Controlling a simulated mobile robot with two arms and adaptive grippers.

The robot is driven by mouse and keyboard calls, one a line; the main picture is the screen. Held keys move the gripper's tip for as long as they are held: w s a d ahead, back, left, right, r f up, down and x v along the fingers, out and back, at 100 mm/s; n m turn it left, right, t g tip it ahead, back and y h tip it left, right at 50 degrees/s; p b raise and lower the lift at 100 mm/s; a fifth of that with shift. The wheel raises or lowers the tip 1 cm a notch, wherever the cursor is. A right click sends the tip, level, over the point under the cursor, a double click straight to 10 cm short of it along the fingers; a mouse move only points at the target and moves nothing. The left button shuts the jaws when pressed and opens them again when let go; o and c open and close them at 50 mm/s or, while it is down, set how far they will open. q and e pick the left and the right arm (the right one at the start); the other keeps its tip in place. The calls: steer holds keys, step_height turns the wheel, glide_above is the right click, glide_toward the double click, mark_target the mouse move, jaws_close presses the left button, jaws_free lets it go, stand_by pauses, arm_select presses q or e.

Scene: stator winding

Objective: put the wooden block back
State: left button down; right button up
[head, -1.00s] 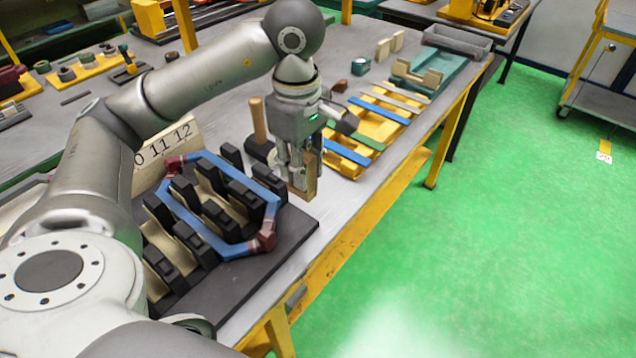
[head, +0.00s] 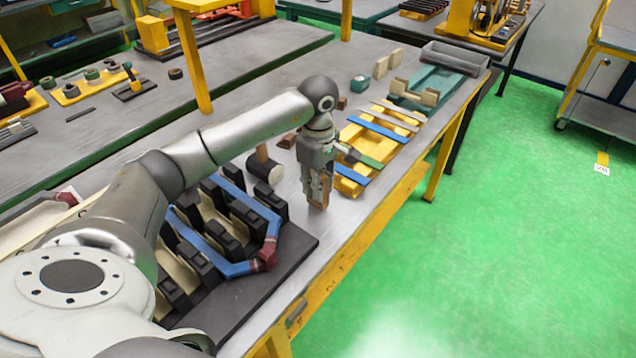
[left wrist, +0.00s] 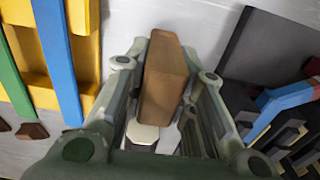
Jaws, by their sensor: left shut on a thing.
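The wooden block (head: 318,190) is a brown upright piece held in my left gripper (head: 317,185), over the grey table between the stator and the yellow rack. In the left wrist view the block (left wrist: 164,78) sits between both fingers of the left gripper (left wrist: 163,90), which are shut on it. I cannot tell whether its lower end touches the table. My right gripper is not in view.
The black stator (head: 235,235) with a blue coil stands on a dark plate (head: 290,250) at left. A mallet (head: 265,167) lies close behind the gripper. The yellow rack (head: 360,140) with coloured strips is to the right. Bare table lies in front.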

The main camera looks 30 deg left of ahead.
arm_select(q)
steer(key=shift+f, duration=0.5)
steer(key=shift+f, duration=0.2)
steer(key=c, duration=1.2)
jaws_free()
steer(key=shift+r, duration=0.1)
